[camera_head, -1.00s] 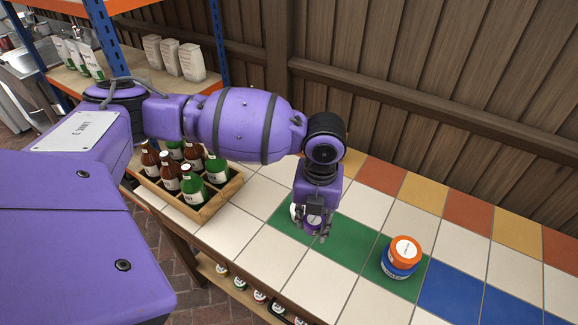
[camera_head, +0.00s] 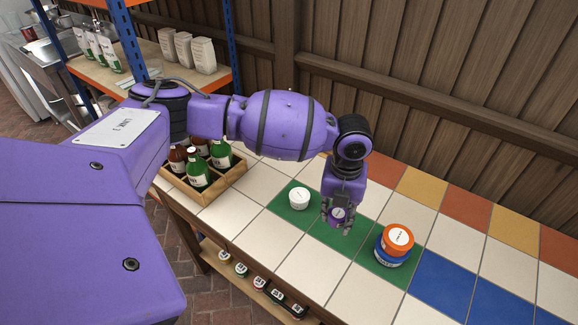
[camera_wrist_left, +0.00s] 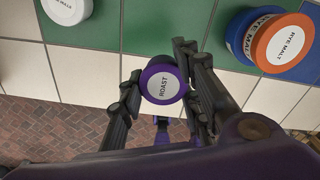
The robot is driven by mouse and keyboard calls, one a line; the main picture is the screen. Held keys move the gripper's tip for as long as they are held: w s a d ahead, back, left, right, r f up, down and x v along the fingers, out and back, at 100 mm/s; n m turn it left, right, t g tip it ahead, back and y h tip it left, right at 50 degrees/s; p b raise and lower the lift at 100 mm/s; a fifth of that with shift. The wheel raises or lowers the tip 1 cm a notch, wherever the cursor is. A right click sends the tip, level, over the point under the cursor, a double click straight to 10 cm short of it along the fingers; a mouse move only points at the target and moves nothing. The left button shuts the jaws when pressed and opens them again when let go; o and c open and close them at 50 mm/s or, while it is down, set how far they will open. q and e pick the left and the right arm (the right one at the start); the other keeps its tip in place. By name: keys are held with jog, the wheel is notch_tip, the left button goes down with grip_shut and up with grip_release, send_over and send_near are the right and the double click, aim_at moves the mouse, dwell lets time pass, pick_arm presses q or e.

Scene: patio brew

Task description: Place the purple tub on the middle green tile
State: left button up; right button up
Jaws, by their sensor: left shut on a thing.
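My left gripper (camera_head: 338,222) is shut on the purple tub (camera_head: 338,214). The tub's round lid, labelled ROAST, shows between the fingers in the left wrist view (camera_wrist_left: 163,82). In the head view, the tub appears over the middle green tile (camera_head: 322,232); its height above the tile is hard to tell. In the left wrist view, the bare part of this tile (camera_wrist_left: 165,25) lies beyond the tub. A white tub (camera_head: 299,198) sits on the left green tile. My right gripper is not in view.
An orange tub (camera_head: 398,238) labelled RYE MALT is stacked on a blue tub (camera_head: 390,258) on the right green tile. A wooden crate of bottles (camera_head: 215,190) stands at the counter's left end. White tiles in front are clear. A wooden wall (camera_head: 430,80) runs behind.

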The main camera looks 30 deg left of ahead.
pick_arm(q)
jog(key=w+f, duration=0.5)
jog(key=f, duration=0.1)
jog(key=shift+w+d+b, duration=0.1)
jog(key=shift+w+b, duration=0.25)
jog(key=shift+f, duration=1.65)
jog(key=shift+f, duration=0.3)
jog(key=o, duration=1.1)
jog(key=shift+r, duration=0.1)
notch_tip(320, 180, up, 13)
jog(key=shift+f, duration=0.2)
